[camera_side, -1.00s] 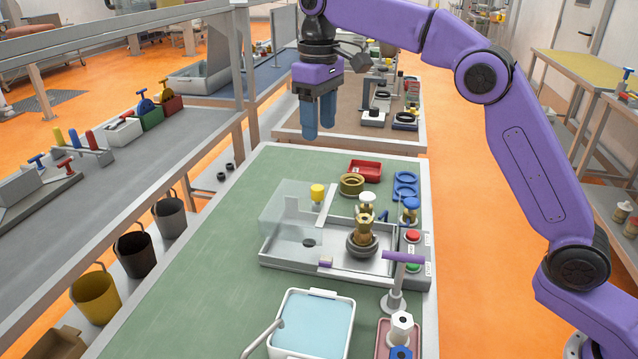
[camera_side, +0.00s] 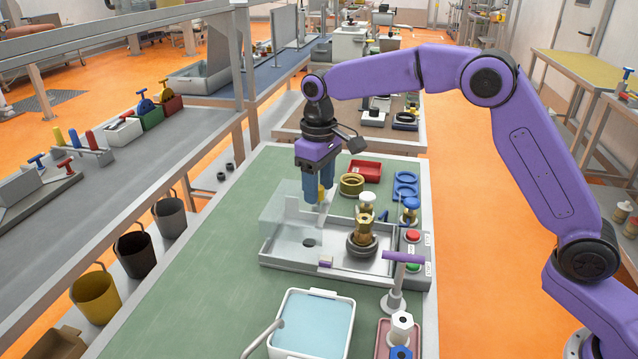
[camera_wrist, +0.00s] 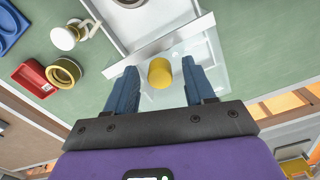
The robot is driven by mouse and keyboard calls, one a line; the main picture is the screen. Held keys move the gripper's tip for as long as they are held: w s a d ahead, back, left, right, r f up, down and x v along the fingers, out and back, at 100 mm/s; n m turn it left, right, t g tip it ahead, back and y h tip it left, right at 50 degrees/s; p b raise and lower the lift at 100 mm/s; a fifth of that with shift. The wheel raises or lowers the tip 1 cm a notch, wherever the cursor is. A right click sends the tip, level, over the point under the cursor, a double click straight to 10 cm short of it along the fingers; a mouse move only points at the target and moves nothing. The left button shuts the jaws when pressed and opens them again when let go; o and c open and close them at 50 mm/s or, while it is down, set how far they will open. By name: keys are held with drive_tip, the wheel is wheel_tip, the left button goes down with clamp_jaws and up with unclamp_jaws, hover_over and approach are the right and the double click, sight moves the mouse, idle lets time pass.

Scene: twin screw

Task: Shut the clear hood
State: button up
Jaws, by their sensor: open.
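The hood also shows in the wrist view (camera_wrist: 205,60). Its yellow knob (camera_wrist: 160,72) lies between my two blue fingertips in the wrist view, with a gap on each side. In the side view my gripper (camera_side: 318,195) points down at the knob, and a finger partly hides it (camera_side: 321,194). My gripper (camera_wrist: 158,78) is open and holds nothing.
A red tray (camera_side: 365,170), a brass ring (camera_side: 351,184) and blue rings (camera_side: 405,184) lie behind the base. Red and green buttons (camera_side: 413,236) and a purple-topped post (camera_side: 398,275) stand at its right. The green table is clear to the left.

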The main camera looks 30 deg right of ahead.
drive_tip(key=shift+f, duration=0.1)
clamp_jaws()
drive_tip(key=s+d, duration=0.9)
drive_tip(key=d, duration=0.1)
drive_tip(key=shift+s, duration=0.35)
unclamp_jaws()
wheel_tip(320, 180, up, 18)
drive_tip(key=shift+f, duration=0.25)
idle(0.5)
idle(0.4)
